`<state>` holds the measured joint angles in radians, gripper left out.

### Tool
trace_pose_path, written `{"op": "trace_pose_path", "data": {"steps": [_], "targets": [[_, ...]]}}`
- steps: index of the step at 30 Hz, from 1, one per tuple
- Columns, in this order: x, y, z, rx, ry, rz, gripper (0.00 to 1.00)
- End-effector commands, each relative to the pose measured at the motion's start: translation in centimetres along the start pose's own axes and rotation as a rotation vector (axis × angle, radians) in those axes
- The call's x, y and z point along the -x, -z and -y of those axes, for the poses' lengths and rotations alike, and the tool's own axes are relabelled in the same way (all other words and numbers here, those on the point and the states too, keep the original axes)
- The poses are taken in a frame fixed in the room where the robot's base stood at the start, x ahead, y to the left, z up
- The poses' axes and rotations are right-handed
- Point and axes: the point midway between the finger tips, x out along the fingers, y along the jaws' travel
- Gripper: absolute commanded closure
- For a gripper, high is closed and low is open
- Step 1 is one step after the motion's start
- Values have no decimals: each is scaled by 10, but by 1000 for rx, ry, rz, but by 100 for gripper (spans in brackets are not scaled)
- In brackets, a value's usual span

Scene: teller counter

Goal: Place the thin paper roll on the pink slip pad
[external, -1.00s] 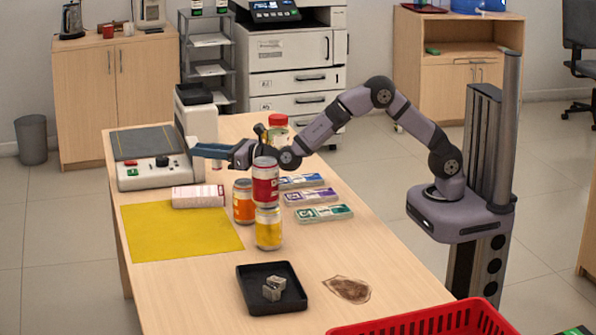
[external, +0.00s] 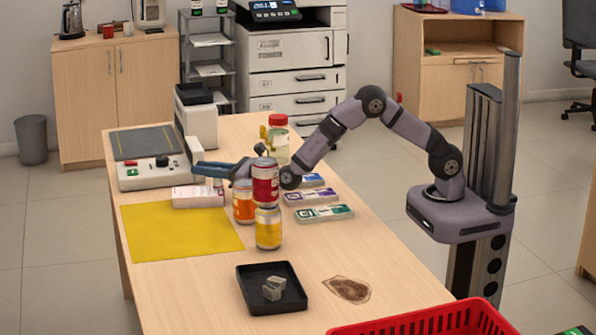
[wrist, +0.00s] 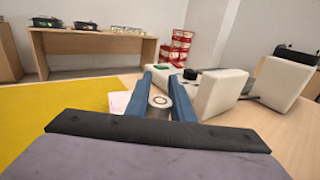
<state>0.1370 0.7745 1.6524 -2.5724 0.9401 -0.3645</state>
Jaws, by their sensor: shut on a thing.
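My gripper (external: 205,169) is shut on the thin paper roll (wrist: 159,102), whose round end shows between the blue fingers (wrist: 160,88) in the wrist view. In the external view the roll (external: 217,183) hangs mostly hidden under the fingers. The pink slip pad (external: 190,197) is a pale block with a pink side, at the back edge of the yellow mat (external: 175,235). The roll is at the pad's far right end; I cannot tell whether it touches. The pad (wrist: 119,103) also shows left of the fingers in the wrist view.
Stacked cans (external: 266,182) and an orange can (external: 243,205) stand close right of the pad. A white counter machine (external: 155,175) stands behind it. A red-lidded jar (external: 278,140) is near the arm. A black tray (external: 271,300) lies in front.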

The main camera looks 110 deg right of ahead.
Motion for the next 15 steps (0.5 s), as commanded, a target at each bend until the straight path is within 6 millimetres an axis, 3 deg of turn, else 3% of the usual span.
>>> {"op": "trace_pose_path", "data": {"steps": [6, 7, 9, 15], "targets": [[0, 4, 0, 0, 0, 0, 100], [0, 3, 0, 0, 0, 0, 74], [0, 3, 0, 0, 0, 0, 60], [0, 3, 0, 0, 0, 0, 60]]}}
